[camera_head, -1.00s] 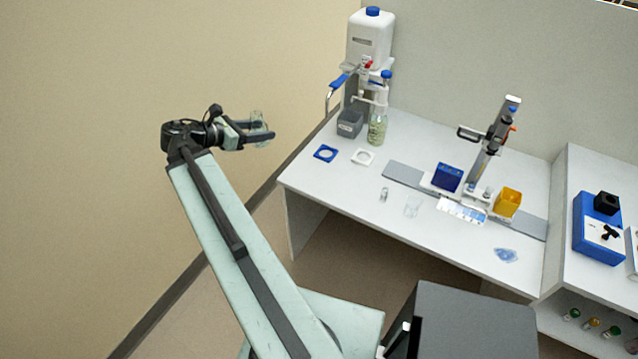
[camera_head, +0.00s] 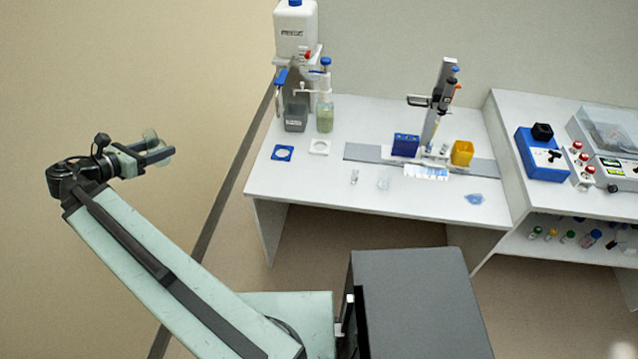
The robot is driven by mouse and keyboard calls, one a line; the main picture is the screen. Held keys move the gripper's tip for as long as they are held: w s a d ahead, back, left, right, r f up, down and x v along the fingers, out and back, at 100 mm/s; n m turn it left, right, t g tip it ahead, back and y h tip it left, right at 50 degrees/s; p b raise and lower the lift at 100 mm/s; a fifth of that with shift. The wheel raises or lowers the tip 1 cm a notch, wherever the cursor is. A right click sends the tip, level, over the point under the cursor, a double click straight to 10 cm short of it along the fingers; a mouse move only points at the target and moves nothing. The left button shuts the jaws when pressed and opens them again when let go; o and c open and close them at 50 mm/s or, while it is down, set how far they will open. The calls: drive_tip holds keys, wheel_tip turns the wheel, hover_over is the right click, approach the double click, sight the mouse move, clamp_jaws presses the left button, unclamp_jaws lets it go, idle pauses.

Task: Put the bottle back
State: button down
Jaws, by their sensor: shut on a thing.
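My gripper (camera_head: 160,153) is at the left of the view, away from the bench and over the floor. It is shut on a small, clear, greenish glass vessel, seemingly the bottle (camera_head: 150,137), which shows above and below the fingers. It is too small to tell its cap or contents. A blue square holder with a ring opening (camera_head: 282,153) and a white one (camera_head: 319,147) lie flat on the bench at its left end. Both look empty. A bottle with a blue top and pale green liquid (camera_head: 325,115) stands behind them.
The white bench (camera_head: 300,185) has its left edge between my gripper and the holders. A white canister (camera_head: 295,32) and grey box (camera_head: 295,117) stand at its back left. Small clear vessels (camera_head: 383,184) and a pipette stand (camera_head: 436,105) are further right. Air around my gripper is free.

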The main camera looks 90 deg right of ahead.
drive_tip(key=s+d+f+m+g+y+b, duration=0.2)
drive_tip(key=s+d+f+b, duration=0.5)
drive_tip(key=s+f+b, duration=0.4)
drive_tip(key=s+f+m+g+y+b, duration=0.1)
drive_tip(key=s+f+m+b, duration=0.1)
drive_tip(key=s+f+b, duration=0.5)
drive_tip(key=s+d+f+m+g+y+b, duration=0.1)
drive_tip(key=s+f+b, duration=0.7)
drive_tip(key=s, duration=1)
drive_tip(key=s+d+f+m+g+y+b, duration=0.1)
drive_tip(key=s+f+m+y+b, duration=0.1)
drive_tip(key=s+f+b, duration=0.5)
drive_tip(key=s+y, duration=0.1)
drive_tip(key=s, duration=0.5)
drive_tip(key=shift+s+f+m+g, duration=0.15)
drive_tip(key=shift+f+m+g, duration=0.15)
drive_tip(key=shift+f+m, duration=0.1)
